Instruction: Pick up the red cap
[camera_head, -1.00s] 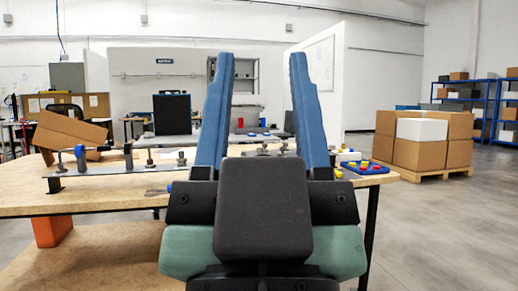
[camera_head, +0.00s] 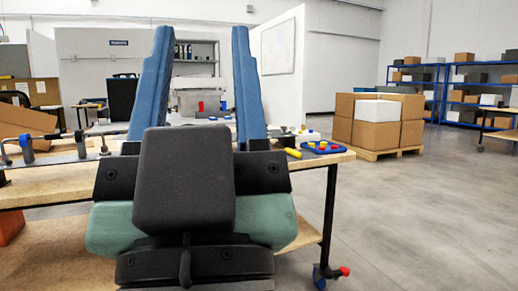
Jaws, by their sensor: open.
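My gripper (camera_head: 201,32) stands upright in front of the camera, its two long blue fingers spread wide with nothing between them. A blue tray (camera_head: 338,151) with small red and yellow pieces lies on the right end of the wooden bench, right of my gripper. I cannot tell whether one of its red pieces is the red cap. A small red thing (camera_head: 201,106) shows between the fingers, far behind on a back surface; it is too small to identify. My gripper hides the middle of the bench.
The wooden bench (camera_head: 58,187) spans left to centre, with clamp-like fixtures (camera_head: 27,149) at its left. A yellow tool (camera_head: 293,153) lies beside the tray. A bench leg with a caster (camera_head: 326,240) stands at right. A pallet of boxes (camera_head: 378,135) is farther back. The right floor is clear.

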